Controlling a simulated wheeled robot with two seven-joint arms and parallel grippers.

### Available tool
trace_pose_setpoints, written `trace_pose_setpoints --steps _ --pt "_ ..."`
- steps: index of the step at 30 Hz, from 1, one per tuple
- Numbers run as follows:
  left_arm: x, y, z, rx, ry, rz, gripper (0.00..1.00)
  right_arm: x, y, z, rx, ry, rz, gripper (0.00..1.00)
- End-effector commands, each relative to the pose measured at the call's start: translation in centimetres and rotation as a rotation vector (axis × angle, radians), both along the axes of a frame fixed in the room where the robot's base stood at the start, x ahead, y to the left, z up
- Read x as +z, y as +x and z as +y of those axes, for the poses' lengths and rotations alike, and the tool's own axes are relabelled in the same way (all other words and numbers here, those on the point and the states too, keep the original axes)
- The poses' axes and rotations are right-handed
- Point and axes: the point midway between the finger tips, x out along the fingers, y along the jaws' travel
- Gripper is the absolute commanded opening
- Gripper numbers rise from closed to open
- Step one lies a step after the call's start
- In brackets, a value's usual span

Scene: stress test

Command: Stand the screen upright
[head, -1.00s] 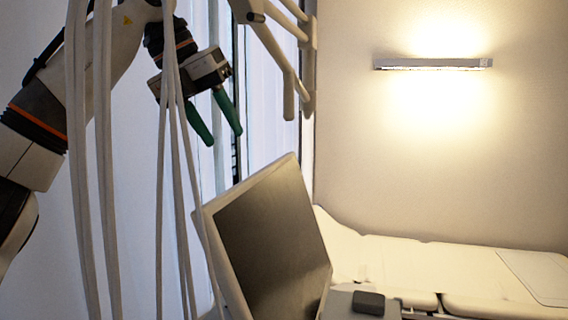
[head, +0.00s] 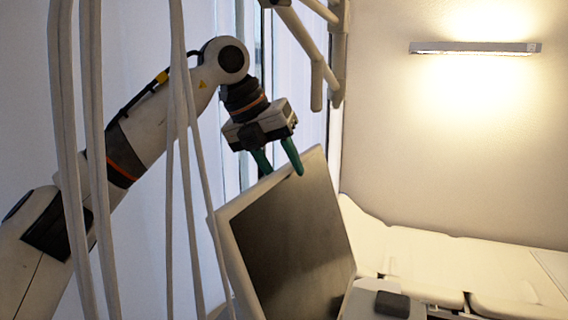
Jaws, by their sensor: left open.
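The screen (head: 290,238) is a dark flat panel in a pale frame, tilted in the lower middle of the head view. Its lower edge and support are cut off or hidden. My left gripper (head: 281,170) has green fingers that point down at the screen's top edge. The fingers are apart; one shows in front of the frame, and the tip of the other is partly hidden behind the edge. I cannot tell whether they touch it. My right gripper is out of view.
Pale hanging cables (head: 88,180) run down the left, in front of my left arm. A white rail frame (head: 318,62) is above the screen. A cream padded bed (head: 440,255) stands at right, with a small dark object (head: 392,304) near it. A lit wall lamp (head: 475,48) is above.

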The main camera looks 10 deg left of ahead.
Motion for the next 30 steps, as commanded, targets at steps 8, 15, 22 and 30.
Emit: trace_pose_setpoints --steps 8,15,22,30 --pt "-1.2 0.4 -0.5 0.000 -0.001 0.000 0.44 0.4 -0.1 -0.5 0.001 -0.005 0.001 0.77" --pt "-1.2 0.4 -0.5 0.000 -0.001 0.000 0.34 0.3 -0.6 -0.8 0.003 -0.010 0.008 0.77" --pt "-1.1 0.4 -0.5 0.000 -0.001 0.000 0.00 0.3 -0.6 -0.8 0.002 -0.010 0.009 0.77" --pt "-0.8 0.1 -2.0 -0.006 0.000 -0.003 0.00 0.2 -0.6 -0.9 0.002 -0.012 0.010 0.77"
